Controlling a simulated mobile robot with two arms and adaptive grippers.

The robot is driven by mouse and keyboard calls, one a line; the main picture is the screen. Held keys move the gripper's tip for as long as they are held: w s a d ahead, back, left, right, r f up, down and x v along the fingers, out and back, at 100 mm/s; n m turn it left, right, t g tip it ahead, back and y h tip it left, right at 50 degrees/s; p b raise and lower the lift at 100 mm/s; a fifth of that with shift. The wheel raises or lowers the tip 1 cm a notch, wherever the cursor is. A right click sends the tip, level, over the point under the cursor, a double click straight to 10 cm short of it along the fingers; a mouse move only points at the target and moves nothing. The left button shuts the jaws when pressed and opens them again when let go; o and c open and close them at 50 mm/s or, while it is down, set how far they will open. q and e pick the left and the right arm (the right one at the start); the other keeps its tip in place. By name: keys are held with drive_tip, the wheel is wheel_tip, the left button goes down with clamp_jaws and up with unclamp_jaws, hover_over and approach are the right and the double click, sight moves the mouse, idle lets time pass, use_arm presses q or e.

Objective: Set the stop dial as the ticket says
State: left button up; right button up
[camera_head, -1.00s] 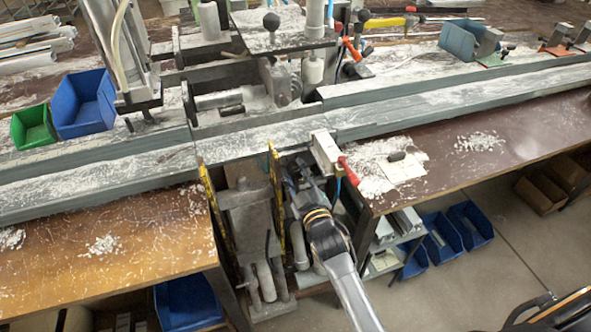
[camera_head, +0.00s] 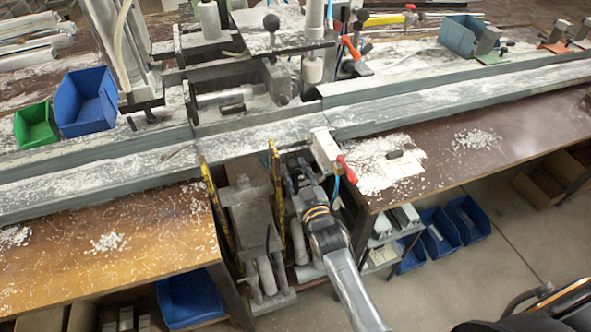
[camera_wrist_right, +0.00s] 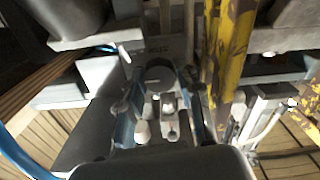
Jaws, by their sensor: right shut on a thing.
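My right gripper (camera_head: 298,178) is at the front of the bench, just below the rail and beside a yellow-edged upright. In the right wrist view its two fingers (camera_wrist_right: 162,108) stand on either side of a dark round knob, which looks like the stop dial (camera_wrist_right: 160,73). The gripper is shut on it. The dial's scale and setting cannot be read, and the gripper hides the dial in the head view. A pale sheet (camera_head: 405,168), possibly the ticket, lies on the right bench top with a small dark object on it. Its writing is unreadable. My left gripper is not in view.
Yellow-edged uprights (camera_head: 277,190) stand close to the left of my right gripper. A white block with a red lever (camera_head: 346,168) is close on its right. The long grey rail (camera_head: 440,98) crosses above. Blue bins (camera_head: 438,236) sit beneath the right bench.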

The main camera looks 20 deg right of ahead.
drive_tip(key=shift+f, duration=0.15)
drive_tip(key=o, duration=0.9)
drive_tip(key=s, duration=1.2)
drive_tip(key=shift+d, duration=0.2)
